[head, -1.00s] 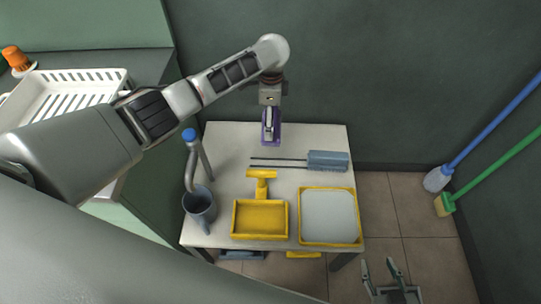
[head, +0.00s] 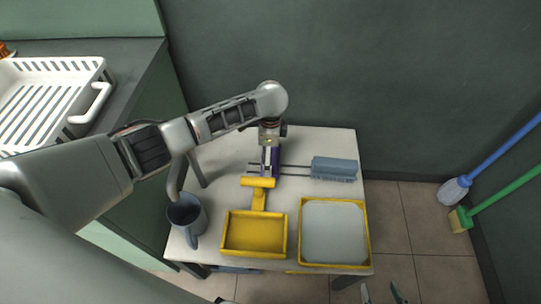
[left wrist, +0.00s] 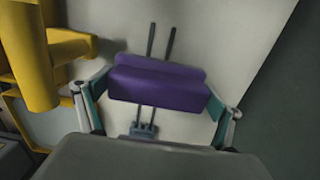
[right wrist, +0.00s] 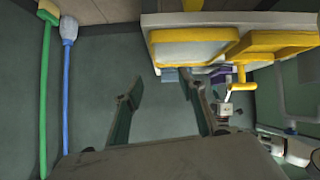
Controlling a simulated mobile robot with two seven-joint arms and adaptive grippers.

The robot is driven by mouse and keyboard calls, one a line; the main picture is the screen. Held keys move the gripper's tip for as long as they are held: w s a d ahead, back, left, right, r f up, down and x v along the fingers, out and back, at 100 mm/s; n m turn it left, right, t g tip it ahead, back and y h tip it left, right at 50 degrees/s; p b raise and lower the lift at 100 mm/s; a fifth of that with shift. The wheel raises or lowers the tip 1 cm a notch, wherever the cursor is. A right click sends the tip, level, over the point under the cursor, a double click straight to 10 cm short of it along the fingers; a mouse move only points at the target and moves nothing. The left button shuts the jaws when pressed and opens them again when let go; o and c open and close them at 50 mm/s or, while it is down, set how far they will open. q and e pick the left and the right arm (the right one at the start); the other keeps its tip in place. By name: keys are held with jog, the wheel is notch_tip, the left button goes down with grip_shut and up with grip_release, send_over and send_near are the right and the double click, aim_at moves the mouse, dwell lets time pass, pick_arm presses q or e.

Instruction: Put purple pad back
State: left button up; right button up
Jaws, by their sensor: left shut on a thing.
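The purple pad (left wrist: 157,85) is gripped between the two fingertips of my left gripper (left wrist: 154,96) in the left wrist view. In the head view my left gripper (head: 269,162) hangs over the back part of the small table, and the pad (head: 276,158) shows partly behind it. Two thin dark rods pass behind the pad in the left wrist view; whether the pad touches them or the table I cannot tell. My right gripper (right wrist: 162,84) is open and empty, and its fingertips show at the bottom edge of the head view (head: 382,293).
A counter with a white rack (head: 88,67) stands left. Blue and green broom handles (head: 503,148) lean at the right.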

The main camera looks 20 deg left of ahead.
pick_arm(q)
notch_tip(320, 180, down, 2)
jog(key=shift+s, duration=0.15)
jog(key=shift+r, duration=0.45)
jog(key=shift+f, duration=0.45)
jog(key=o, duration=1.2)
pick_arm(e)
jog(key=shift+w+a+r, duration=0.2)
jog(key=shift+w+a, duration=0.05)
jog(key=shift+a, duration=0.1)
